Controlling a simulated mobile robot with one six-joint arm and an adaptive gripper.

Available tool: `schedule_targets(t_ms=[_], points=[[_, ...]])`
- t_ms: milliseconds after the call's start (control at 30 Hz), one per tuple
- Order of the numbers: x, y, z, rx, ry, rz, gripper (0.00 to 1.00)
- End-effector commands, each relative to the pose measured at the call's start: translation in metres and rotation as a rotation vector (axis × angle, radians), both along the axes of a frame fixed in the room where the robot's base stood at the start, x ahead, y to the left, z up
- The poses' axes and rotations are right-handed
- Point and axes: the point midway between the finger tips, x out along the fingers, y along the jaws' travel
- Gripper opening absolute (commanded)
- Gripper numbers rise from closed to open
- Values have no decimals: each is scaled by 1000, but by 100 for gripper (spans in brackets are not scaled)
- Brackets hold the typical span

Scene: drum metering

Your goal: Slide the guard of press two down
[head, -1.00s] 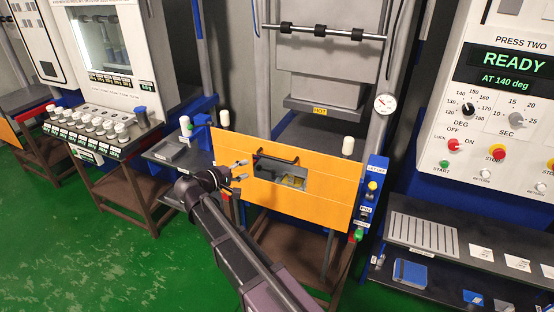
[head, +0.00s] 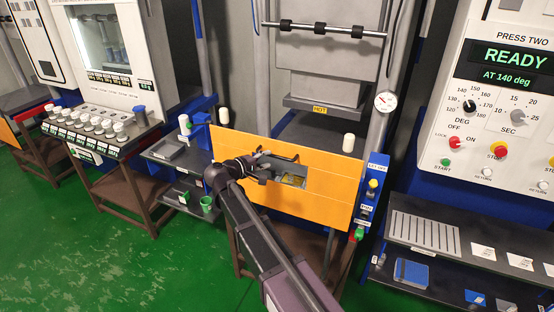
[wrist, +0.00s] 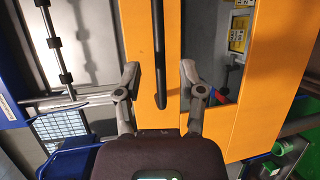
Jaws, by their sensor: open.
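The guard of press two is an orange panel (head: 330,185) with a small window, low across the front of the press. A black bar handle (wrist: 159,40) runs along it above the window. In the head view my arm partly hides the handle and the window's left side. My gripper (head: 264,167) is at the guard's upper middle. In the wrist view my gripper (wrist: 159,70) is open, one finger on each side of the handle. No finger visibly touches it. The press two panel (head: 508,75) reads READY, AT 140 deg.
A plate marked HOT (head: 320,110) hangs above the guard. White posts (head: 348,143) stand at the guard's ends. A blue button box (head: 373,190) is at its right. The green floor at left is clear.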

Motion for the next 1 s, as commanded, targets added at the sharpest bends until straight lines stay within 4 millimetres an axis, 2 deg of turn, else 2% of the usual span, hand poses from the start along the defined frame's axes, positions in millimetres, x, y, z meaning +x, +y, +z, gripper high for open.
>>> schedule_targets(t_ms=[300,767,933,1000], points=[[26,-23,-7,-1,1,-1,51],[30,-28,-8,-1,1,1,51],[30,-28,-8,-1,1,1,0],[30,-28,-8,0,0,0,0]])
